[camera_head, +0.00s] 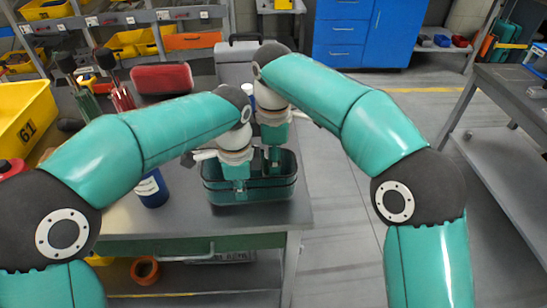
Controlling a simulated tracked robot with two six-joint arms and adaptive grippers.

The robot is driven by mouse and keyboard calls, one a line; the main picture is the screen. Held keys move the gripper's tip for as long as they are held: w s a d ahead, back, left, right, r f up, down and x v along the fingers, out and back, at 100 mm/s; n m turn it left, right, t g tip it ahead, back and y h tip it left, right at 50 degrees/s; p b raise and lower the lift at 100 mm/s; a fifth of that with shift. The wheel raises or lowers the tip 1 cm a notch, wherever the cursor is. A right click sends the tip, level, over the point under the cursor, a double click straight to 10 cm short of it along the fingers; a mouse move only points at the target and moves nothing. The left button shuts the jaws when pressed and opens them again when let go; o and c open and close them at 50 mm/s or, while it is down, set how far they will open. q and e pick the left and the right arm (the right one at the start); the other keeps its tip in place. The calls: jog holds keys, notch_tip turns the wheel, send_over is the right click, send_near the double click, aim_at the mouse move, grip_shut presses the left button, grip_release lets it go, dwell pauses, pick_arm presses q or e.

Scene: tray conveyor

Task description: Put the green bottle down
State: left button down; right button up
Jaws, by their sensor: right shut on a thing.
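A dark green open-topped bin (222,196) stands on the grey workbench in the head view. My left gripper (241,190) points down at the bin's near side. Its fingers are too small and overlapped to tell whether they are open. My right gripper (273,158) is farther back and points down over the bin's right part. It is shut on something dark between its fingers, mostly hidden. I cannot clearly make out the green bottle; the grippers and bin walls hide much there.
A dark blue canister (152,192) with a white label stands left of the bin. A red case (162,78) and a yellow bin (22,122) lie farther left. A grey toolbox (236,58) stands behind the arms. The bench's front right corner is clear.

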jog(key=o, duration=1)
jog(key=shift+c, duration=0.2)
jog(key=shift+r, duration=3.8)
pick_arm(q)
jog(key=c, duration=1.2)
grip_release()
jog(key=shift+c, duration=0.2)
jog(key=shift+r, duration=0.1)
